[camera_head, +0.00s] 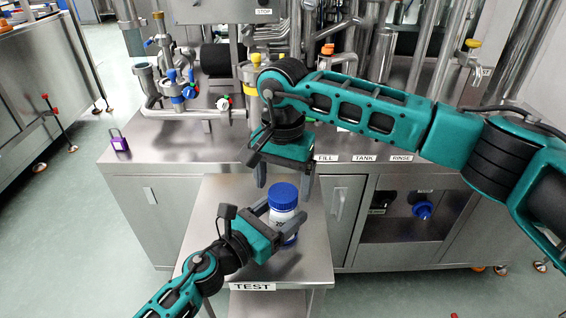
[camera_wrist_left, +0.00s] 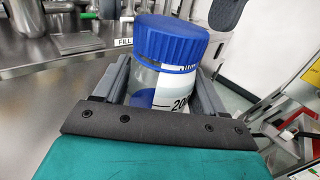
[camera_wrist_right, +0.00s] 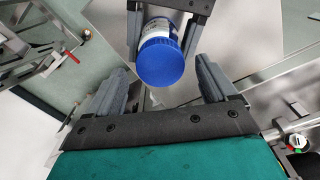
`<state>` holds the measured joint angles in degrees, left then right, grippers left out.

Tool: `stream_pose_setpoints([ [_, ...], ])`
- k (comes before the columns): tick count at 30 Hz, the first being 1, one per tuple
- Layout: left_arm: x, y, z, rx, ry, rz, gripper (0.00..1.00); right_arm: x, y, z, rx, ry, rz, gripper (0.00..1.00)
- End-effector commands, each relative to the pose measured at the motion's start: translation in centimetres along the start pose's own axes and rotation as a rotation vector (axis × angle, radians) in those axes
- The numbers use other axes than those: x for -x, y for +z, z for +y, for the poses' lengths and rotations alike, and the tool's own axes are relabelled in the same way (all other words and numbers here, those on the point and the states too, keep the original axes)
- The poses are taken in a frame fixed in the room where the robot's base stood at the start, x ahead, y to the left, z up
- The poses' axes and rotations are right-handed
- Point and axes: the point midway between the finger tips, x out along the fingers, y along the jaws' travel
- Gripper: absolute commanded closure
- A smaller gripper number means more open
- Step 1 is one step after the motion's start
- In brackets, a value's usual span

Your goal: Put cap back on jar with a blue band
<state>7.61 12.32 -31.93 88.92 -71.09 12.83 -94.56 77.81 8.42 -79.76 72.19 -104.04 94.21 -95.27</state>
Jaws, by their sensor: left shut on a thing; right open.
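A clear jar (camera_head: 284,217) with a white label and some blue low on it is over the small TEST table (camera_head: 205,232). A ribbed blue cap (camera_head: 283,195) sits on its top; I cannot tell how tightly. My left gripper (camera_head: 279,226) is shut around the jar's sides; the left wrist view shows the jar (camera_wrist_left: 172,88) between its fingers below the cap (camera_wrist_left: 170,40). My right gripper (camera_head: 284,185) is open, pointing down, just above the cap. In the right wrist view the cap (camera_wrist_right: 160,61) appears beyond and between the open fingers, apart from them.
Behind the small table is a steel counter (camera_head: 150,150) with pipes and valves, and a FILL label (camera_head: 327,158). A purple padlock-like item (camera_head: 119,140) stands on its left. A blue fitting (camera_head: 423,210) is in the recess at right. The small table's left side is bare.

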Motion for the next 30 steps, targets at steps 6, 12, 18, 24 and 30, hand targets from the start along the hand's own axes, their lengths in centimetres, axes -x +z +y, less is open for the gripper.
stream_pose_setpoints([
  [6,0.0,0.0,0.0,0.000,0.000,0.000,1.00,-1.7,0.0,0.0,0.002,0.000,0.000,0.15],
  [12,0.0,0.0,0.0,0.000,0.000,0.000,1.00,-1.9,0.0,0.0,0.002,0.000,0.001,0.15],
  [18,0.0,0.0,0.0,0.000,0.000,0.000,1.00,-1.9,0.0,0.0,0.001,-0.001,0.001,0.24],
  [24,0.0,0.0,0.0,0.000,0.000,0.000,1.00,-1.8,0.0,0.0,0.001,-0.001,0.001,0.44],
  [30,0.0,0.0,0.0,0.000,0.001,0.000,1.00,-1.8,0.0,0.0,0.001,0.000,0.001,0.63],
])
